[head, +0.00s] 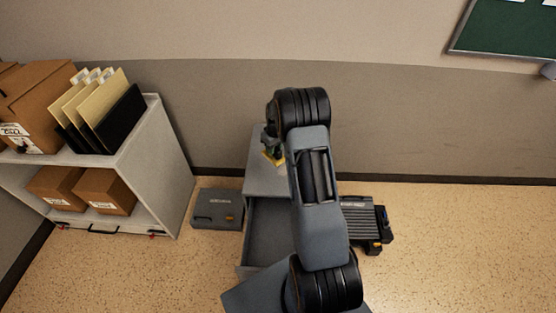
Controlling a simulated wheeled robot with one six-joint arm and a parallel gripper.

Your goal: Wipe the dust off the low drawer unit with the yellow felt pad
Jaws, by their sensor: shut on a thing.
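The low grey drawer unit (262,181) stands against the back wall, left of the picture's middle. One drawer (262,236) is pulled open at its front and looks empty where I can see into it. My gripper (271,150) is over the far part of the unit's top, shut on the yellow felt pad (268,159). Only a small yellow edge of the pad shows, at or just above the top. I cannot tell whether it touches. My arm hides the right side of the unit. No dust can be made out at this size.
A grey shelf (168,150) with cardboard boxes (105,190) and upright folders (98,105) stands at the left. A grey case (217,208) lies on the floor between shelf and unit. A dark slatted device (362,218) sits right of the unit. Floor at the right is clear.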

